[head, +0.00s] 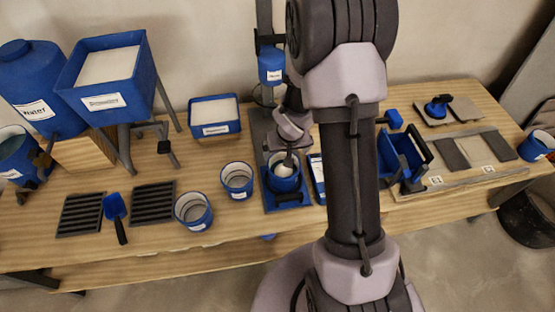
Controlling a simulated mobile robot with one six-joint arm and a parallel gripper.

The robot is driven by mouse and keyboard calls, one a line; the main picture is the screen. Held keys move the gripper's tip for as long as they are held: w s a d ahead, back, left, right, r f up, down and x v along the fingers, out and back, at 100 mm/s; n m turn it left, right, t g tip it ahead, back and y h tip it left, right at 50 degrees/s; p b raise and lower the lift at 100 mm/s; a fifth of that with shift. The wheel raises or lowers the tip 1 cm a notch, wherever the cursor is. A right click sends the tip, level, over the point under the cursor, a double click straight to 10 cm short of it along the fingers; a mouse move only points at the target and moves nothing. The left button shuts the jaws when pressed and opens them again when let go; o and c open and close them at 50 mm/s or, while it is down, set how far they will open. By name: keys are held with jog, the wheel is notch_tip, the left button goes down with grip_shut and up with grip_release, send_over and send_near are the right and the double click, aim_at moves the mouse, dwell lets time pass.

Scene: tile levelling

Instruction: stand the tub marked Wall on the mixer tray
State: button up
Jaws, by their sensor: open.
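A blue tub (284,182) with a pale rim stands on the blue mixer tray (292,203), under the mixer with its blue head (271,65). No label shows on this tub, so I cannot tell whether it is the one marked Wall. My gripper (287,161) is open and small in view, at the mouth of this tub; my arm hides part of the area. Two similar tubs stand left of the tray, one nearer the front edge (194,212) and one closer to the tray (237,181). Their labels are too small to read.
Two black grates (153,204) and a blue scoop (115,208) lie at the left. A blue hopper (108,75) and a box (214,117) stand behind. A blue holder (401,153), tiles (475,150) and another tub (537,145) are at the right. My arm hides the middle.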

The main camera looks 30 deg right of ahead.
jog(key=s+a+r+m+t, duration=0.1)
jog(key=s+a+r, duration=0.3)
jog(key=r, duration=0.7)
jog(key=s+a+r, duration=0.3)
jog(key=r, duration=0.7)
jog(key=s+a+r+y, duration=0.1)
jog(key=s+a+r, duration=0.3)
jog(key=s, duration=0.3)
jog(key=s+a+r+t+y, duration=0.1)
jog(key=s+a+r+y, duration=0.1)
jog(key=s+a+r, duration=0.2)
jog(key=s+a, duration=0.2)
jog(key=shift+s, duration=0.4)
